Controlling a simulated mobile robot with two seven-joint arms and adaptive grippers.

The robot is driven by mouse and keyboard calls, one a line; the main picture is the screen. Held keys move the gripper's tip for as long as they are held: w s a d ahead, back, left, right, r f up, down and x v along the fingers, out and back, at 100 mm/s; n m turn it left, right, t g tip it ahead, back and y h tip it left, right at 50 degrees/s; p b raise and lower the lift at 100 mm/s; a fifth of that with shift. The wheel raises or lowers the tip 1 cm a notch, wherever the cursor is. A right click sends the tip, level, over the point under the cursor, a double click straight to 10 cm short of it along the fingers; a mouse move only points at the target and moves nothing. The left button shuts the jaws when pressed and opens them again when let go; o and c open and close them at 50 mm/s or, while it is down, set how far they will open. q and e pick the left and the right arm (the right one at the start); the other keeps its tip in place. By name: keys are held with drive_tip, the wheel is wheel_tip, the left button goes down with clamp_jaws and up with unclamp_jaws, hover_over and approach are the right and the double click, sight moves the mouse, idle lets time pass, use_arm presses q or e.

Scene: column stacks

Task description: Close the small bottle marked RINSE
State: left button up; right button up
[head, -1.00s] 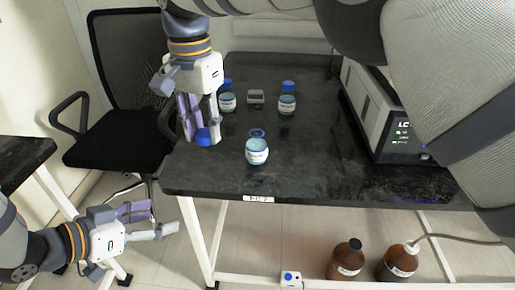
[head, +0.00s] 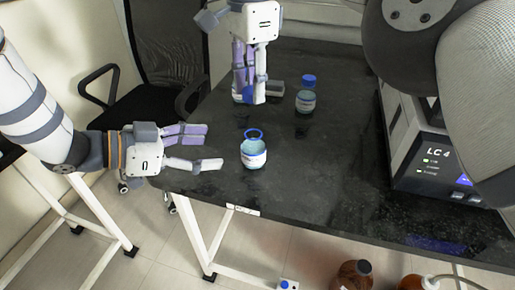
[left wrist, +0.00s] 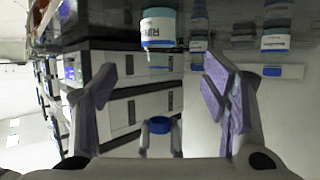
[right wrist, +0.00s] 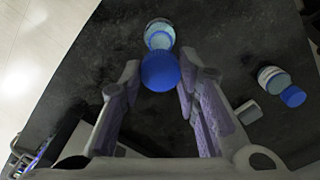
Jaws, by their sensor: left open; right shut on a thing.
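The small bottle marked RINSE (head: 254,155) stands upright near the table's front edge, with no cap on and a blue ring at its neck. Its label, partly readable, shows in the left wrist view (left wrist: 160,28); it also shows in the right wrist view (right wrist: 159,36). My left gripper (head: 215,148) is open, left of the bottle, fingers pointing at it without touching. My right gripper (head: 248,100) points down behind the bottle, shut on a blue cap (right wrist: 160,72). The cap also shows in the left wrist view (left wrist: 160,124).
A blue-capped bottle (head: 306,101) stands further back right, beside a small grey box (head: 276,88). The LC 4 instrument (head: 437,158) stands right. The table's middle is clear.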

sight(243, 148)
use_arm(q)
drive_tip(key=x, duration=1.2)
drive_tip(key=shift+f, duration=0.15)
clamp_jaws()
use_arm(e)
drive_tip(key=shift+f, duration=2.5)
